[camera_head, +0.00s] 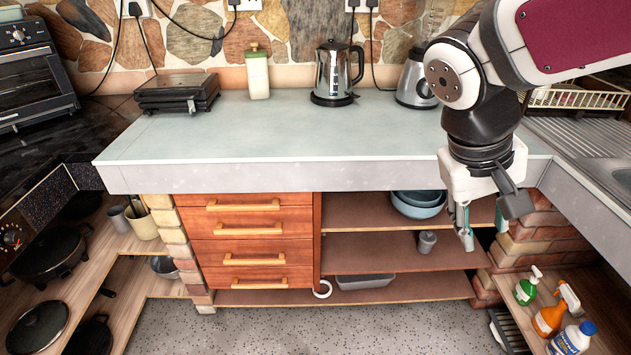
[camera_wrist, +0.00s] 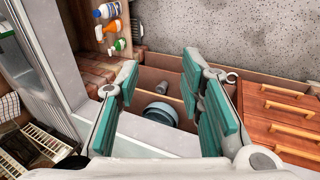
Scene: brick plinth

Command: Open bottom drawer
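The bottom drawer (camera_head: 215,279) is the lowest of several stacked reddish-brown wooden drawers, under the counter left of centre in the head view. It looks shut, flush with the others. Its light wooden bar handle (camera_head: 253,284) runs across its front. In the wrist view the drawers stand at the right edge, upside down, with the bottom drawer's handle (camera_wrist: 281,90) uppermost. My gripper (camera_head: 482,230) hangs in front of the right part of the counter, well right of the drawers. Its teal-padded fingers (camera_wrist: 158,76) are apart with nothing between them.
Open shelves right of the drawers hold blue bowls (camera_head: 419,204), a grey cup (camera_head: 427,241) and a grey tray (camera_head: 364,281). Spray bottles (camera_head: 549,318) stand at the lower right. The speckled floor (camera_head: 330,325) before the drawers is clear.

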